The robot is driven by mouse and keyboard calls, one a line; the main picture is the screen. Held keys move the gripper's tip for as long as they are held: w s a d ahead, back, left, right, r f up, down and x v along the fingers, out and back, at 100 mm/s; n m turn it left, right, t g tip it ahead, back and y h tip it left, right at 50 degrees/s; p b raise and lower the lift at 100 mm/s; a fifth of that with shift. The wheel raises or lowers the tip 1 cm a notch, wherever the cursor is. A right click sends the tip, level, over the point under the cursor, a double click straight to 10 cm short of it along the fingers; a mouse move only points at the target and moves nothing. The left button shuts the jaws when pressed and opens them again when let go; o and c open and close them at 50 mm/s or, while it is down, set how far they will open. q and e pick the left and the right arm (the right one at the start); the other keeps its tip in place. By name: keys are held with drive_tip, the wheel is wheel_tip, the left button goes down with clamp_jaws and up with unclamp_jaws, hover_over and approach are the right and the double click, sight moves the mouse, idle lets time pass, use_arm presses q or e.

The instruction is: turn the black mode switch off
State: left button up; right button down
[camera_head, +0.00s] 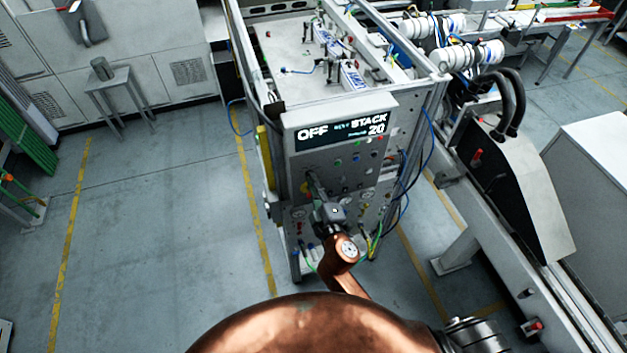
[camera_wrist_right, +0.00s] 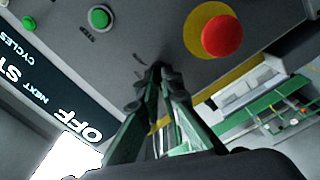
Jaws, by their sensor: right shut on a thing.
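The grey label magazine cabinet (camera_head: 330,165) stands at the centre of the head view. Its display (camera_head: 345,130) reads "OFF" and "STACK 20"; part of the "OFF" display also shows at left in the right wrist view (camera_wrist_right: 50,90). My right gripper (camera_head: 313,182) is at the front panel below the display. In the right wrist view its fingers (camera_wrist_right: 158,80) come together at the panel, shut on the black mode switch, which they mostly hide. The switch's exact angle cannot be told. My left gripper is not in view.
A red emergency button (camera_wrist_right: 221,36) on a yellow disc sits close beside the fingers. A green button (camera_wrist_right: 100,18) is on the other side. A conveyor frame (camera_head: 500,250) stands right of the cabinet. The floor (camera_head: 170,230) at left is clear.

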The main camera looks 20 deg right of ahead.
drive_tip(key=shift+n, duration=0.3)
drive_tip(key=c, duration=2.1)
unclamp_jaws()
drive_tip(key=s, duration=1.2)
drive_tip(key=shift+d, duration=0.2)
